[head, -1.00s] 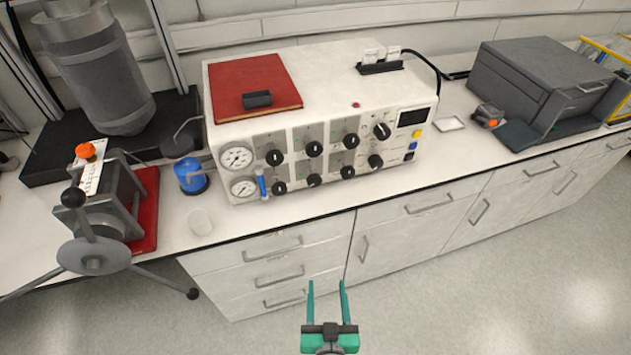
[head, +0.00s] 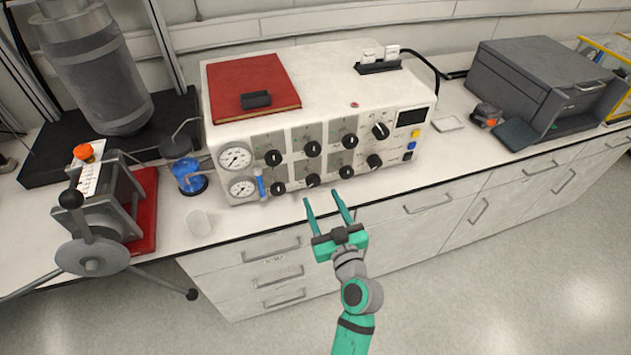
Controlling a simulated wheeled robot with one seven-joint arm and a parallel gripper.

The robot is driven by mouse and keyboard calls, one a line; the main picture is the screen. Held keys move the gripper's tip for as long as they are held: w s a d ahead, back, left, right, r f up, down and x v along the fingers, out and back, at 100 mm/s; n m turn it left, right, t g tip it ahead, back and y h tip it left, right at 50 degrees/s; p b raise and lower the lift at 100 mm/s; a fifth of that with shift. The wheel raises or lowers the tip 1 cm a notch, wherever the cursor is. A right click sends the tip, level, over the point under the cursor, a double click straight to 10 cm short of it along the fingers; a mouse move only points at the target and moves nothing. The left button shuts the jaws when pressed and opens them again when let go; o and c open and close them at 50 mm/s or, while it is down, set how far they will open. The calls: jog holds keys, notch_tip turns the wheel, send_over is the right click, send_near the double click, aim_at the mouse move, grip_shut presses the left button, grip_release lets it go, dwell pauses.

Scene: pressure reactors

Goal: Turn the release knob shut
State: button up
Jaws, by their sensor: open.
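A white control box stands on the bench in the head view, with two rows of black knobs on its front. The upper row includes a knob (head: 312,149) and a larger knob (head: 380,130) at the right. The lower row includes a knob (head: 278,188) at the left and a knob (head: 374,161) at the right. I cannot tell which one is the release knob, as the labels are too small to read. My gripper (head: 322,197) is open and empty. Its fingers point up toward the lower row, and I see no clear contact with a knob.
Two gauges (head: 235,156) and a blue lever (head: 260,187) are at the panel's left. A red book (head: 254,82) lies on top. The floor in front is clear.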

aim_at(314, 183)
jog(key=x, duration=0.8)
jog(key=shift+f, duration=0.1)
jog(key=shift+c, duration=0.7)
